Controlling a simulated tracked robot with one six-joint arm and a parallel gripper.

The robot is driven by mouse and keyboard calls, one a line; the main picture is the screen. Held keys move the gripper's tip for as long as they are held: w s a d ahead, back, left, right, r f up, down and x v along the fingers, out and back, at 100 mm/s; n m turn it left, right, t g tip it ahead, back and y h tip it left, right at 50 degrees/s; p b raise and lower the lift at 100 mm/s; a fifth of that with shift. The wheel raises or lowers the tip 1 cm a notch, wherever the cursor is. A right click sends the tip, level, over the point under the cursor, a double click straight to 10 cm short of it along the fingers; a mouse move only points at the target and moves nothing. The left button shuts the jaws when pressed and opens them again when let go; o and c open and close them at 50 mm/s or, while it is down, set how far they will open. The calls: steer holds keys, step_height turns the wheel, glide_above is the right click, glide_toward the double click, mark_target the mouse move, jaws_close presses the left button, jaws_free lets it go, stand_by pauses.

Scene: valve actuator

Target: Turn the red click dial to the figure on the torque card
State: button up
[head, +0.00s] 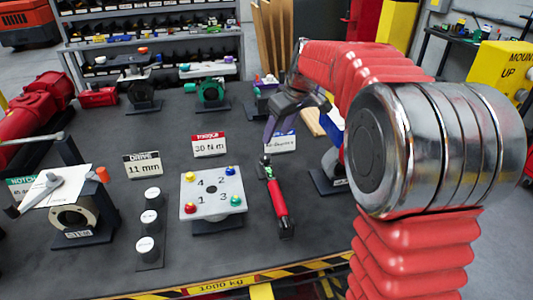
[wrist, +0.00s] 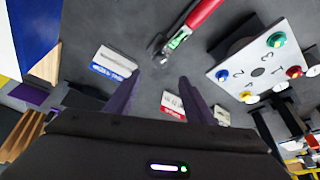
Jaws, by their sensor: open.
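The torque card (head: 208,144) has a red header and appears to read 30 N m; it stands behind the white numbered plate. It also shows, tilted, in the wrist view (wrist: 172,104). A wrench with a red grip (head: 277,198) lies on the bench right of the plate. Its red grip (wrist: 203,14) is cut off at the top of the wrist view. I cannot make out a separate dial or any figure set on it. My gripper (head: 296,112) has purple fingers, open and empty, above the bench behind the wrench. Its open fingers (wrist: 160,80) show bench between them.
The white plate (head: 212,212) carries several coloured knobs and numbers. A blue-headed card (head: 281,142) stands behind the wrench. Left are a post with white caps (head: 150,218), an 11 mm card (head: 143,164) and a fixture (head: 72,215). My arm hides the right side.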

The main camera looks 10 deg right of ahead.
mark_target(266, 156)
steer(key=x, duration=1.1)
steer(key=shift+w+f, duration=0.15)
steer(key=shift+f, duration=0.15)
